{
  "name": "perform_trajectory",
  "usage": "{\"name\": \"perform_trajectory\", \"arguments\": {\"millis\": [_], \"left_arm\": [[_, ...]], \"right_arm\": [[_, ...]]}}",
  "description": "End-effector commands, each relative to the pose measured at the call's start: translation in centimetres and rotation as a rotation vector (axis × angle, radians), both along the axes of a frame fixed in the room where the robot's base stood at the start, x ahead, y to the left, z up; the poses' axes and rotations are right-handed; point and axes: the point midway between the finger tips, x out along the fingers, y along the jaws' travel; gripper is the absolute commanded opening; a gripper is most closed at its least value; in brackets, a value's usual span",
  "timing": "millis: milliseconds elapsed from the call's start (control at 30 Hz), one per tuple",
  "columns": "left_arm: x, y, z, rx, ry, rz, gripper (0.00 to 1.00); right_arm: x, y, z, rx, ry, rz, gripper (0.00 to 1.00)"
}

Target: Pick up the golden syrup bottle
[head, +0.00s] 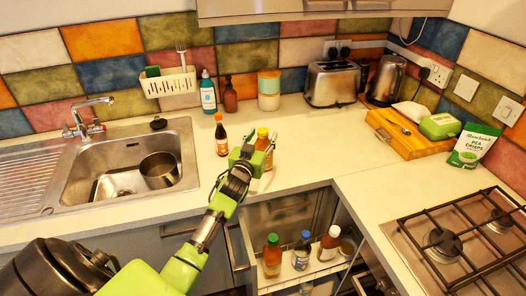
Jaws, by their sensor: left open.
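A bottle with a yellow cap (263,133) stands on the counter behind my left gripper; it may be the golden syrup bottle, but its label is hidden. My left gripper (258,148) is open, with its fingers pointing away toward this bottle. Its green and dark parts cover most of the bottle's body, and I cannot tell whether the fingers touch it. A dark sauce bottle with an orange cap (221,136) stands just left of the gripper. My right gripper is not in view.
An open drawer (299,274) below the counter holds several bottles. The sink (105,184) with a pot (159,170) is at left. A toaster (332,84), kettle (387,79) and wooden box (398,143) stand at right, the hob (452,240) nearer. Counter right of the gripper is clear.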

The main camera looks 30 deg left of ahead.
Motion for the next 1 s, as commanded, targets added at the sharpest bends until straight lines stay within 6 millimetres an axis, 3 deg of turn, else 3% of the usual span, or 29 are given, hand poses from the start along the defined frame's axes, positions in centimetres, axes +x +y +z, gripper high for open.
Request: {"name": "perform_trajectory", "arguments": {"millis": [367, 400, 567, 1000], "left_arm": [[1.03, 0.26, -0.14, 0.000, 0.001, -0.001, 0.45], [1.03, 0.26, -0.14, 0.000, 0.001, -0.001, 0.43], [1.02, 0.26, -0.15, 0.000, 0.001, 0.000, 0.01], [1.05, 0.28, 0.33, 0.001, -0.004, -0.001, 0.00]], "right_arm": [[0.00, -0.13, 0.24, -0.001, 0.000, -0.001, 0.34], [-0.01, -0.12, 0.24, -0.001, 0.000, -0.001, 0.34], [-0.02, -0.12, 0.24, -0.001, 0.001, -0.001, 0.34], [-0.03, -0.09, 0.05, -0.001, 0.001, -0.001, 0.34]]}}
